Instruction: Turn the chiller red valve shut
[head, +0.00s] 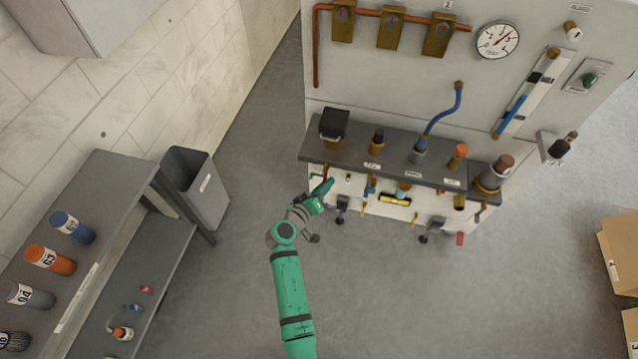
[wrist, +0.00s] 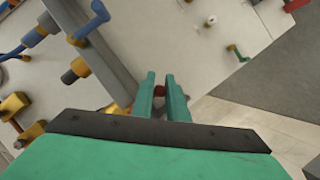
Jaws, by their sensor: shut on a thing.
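My green gripper (head: 325,186) is at the lower left front of the washer panel, below the grey shelf. Just above its fingertips a small red valve handle (head: 325,171) shows, partly hidden. In the wrist view the two green fingers of my gripper (wrist: 161,82) are close together, with a small dark red piece of the valve (wrist: 159,91) between them. My gripper is shut on it. Most of the handle is hidden by the fingers, so its angle cannot be told.
The grey shelf (head: 385,163) with several fittings juts out above my gripper. Blue and brass valves (head: 370,187) sit to the right. A grey bin (head: 195,187) stands to the left. A rack (head: 125,200) holds cylinders at far left. The floor between is clear.

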